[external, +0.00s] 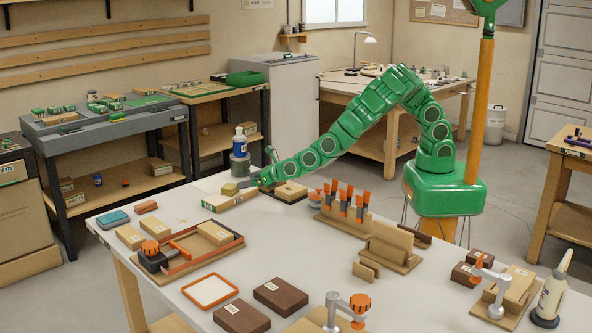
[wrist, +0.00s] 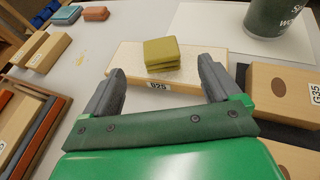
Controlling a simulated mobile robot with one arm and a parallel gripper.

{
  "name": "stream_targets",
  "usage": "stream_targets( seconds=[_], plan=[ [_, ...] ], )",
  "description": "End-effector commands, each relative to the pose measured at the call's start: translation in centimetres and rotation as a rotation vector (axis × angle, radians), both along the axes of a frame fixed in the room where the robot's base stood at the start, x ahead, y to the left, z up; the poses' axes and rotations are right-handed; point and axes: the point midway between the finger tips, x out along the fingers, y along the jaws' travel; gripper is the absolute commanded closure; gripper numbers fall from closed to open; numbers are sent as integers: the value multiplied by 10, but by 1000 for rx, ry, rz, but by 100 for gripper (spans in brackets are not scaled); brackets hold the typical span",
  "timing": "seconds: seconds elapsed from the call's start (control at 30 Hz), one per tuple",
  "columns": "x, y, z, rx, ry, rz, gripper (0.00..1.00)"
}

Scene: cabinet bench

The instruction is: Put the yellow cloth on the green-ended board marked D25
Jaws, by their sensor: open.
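The folded yellow cloth (wrist: 161,50) lies in a small stack on top of the pale board (wrist: 200,63), near its middle. The board's front label (wrist: 159,86) seems to read D25. In the external view the cloth (external: 229,188) sits on the light board (external: 226,203), whose left end has a green patch. My gripper (wrist: 161,66) is open and empty. Its fingers are spread on either side at the near edge of the board, with the cloth just beyond, apart from both fingers. In the external view my gripper (external: 254,181) is small and close behind the cloth.
A wooden block marked G35 (wrist: 285,92) lies right of my gripper. A dark green cylinder (wrist: 280,16) stands behind on a white sheet. Wooden blocks (wrist: 48,51) and an orange-edged tray (wrist: 38,130) are to the left. Teal and reddish blocks (external: 114,220) lie at the table's left edge.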

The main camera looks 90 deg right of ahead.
Motion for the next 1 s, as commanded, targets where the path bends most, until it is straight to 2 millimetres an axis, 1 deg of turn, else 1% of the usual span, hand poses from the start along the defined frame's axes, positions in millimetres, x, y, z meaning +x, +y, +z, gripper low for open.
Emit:
stream_targets(
  seconds=[0.1, 0.3, 0.8, 0.9, 0.97, 1.0],
  plan=[
    [-10, 6, 5, -2, -1, 3, 9],
    [-19, 8, 7, -2, 1, 1, 9],
    [-19, 7, 8, 1, 0, -1, 9],
    [-19, 0, 16, 11, -14, -24, 9],
    [-17, -11, 28, 28, -38, -57, 9],
    [-17, -22, 40, 46, -59, -91, 9]
  ],
)
